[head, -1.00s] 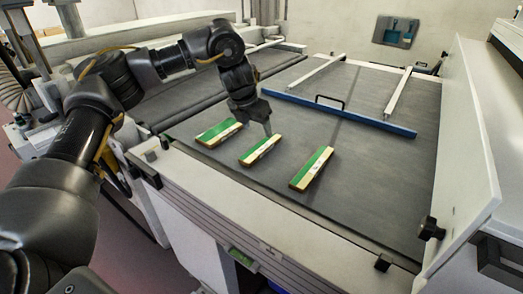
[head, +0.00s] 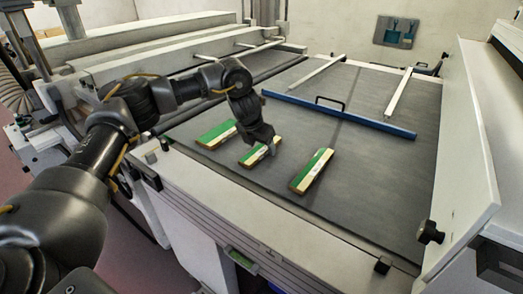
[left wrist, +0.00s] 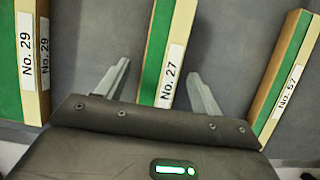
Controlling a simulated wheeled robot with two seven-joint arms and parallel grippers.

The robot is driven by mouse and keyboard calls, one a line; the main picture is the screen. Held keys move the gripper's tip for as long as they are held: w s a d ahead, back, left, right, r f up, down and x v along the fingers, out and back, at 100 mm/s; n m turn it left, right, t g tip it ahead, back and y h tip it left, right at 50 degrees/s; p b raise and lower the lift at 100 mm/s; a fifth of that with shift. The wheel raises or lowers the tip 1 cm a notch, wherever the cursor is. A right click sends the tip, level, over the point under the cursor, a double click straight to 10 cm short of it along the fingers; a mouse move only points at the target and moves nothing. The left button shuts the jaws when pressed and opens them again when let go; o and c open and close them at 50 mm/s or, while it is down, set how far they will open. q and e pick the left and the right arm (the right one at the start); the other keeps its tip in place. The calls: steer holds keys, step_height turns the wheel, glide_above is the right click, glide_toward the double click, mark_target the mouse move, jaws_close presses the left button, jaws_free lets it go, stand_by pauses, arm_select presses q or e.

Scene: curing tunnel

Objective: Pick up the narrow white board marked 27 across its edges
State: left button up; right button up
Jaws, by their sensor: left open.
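The board marked No. 27 (left wrist: 181,35) lies on the grey belt between two similar boards. It has a green face, a wood-coloured edge and a white label, rather than being white all over. In the head view this board (head: 249,160) is partly hidden by my left gripper (head: 266,149). In the left wrist view my left gripper (left wrist: 158,69) is open, with one finger on each side of the board and a gap to both. Its fingers lie across the board's narrow width. My right gripper is not in view.
Board No. 29 (head: 216,134) lies to the left and board No. 57 (head: 313,171) to the right, both apart from the fingers. A blue bar with a handle (head: 340,113) lies further back. The belt (head: 375,185) is clear to the right.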

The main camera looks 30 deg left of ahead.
arm_select(q)
steer(key=c, duration=1.1)
steer(key=shift+r, duration=0.1)
